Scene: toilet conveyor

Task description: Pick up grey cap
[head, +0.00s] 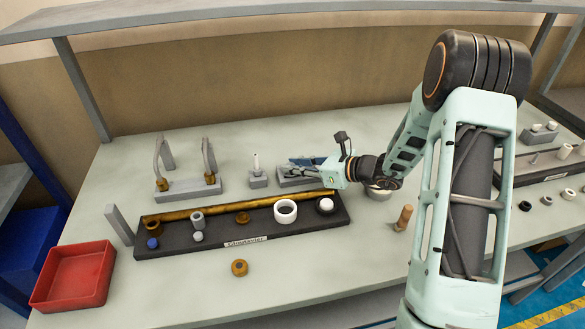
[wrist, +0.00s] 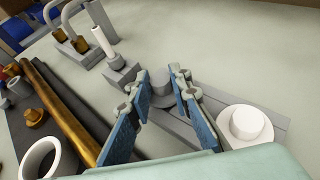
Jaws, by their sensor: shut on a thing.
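The grey cap (wrist: 161,80) is a short grey cylinder between the two blue-padded fingers of my gripper (wrist: 158,97) in the wrist view. The fingers are shut on its sides. It is at the grey block (wrist: 212,105); I cannot tell whether it still touches the block. In the head view my gripper (head: 308,168) is at this block (head: 292,182), behind the dark tray, and its fingers hide the cap.
A dark tray (head: 262,236) in front holds a brass rod, a white ring and small parts. A white round part (wrist: 245,124) sits by the block's right end. A grey stand (head: 188,189) with hooked pipes is left. A red bin (head: 75,277) stands at the left edge.

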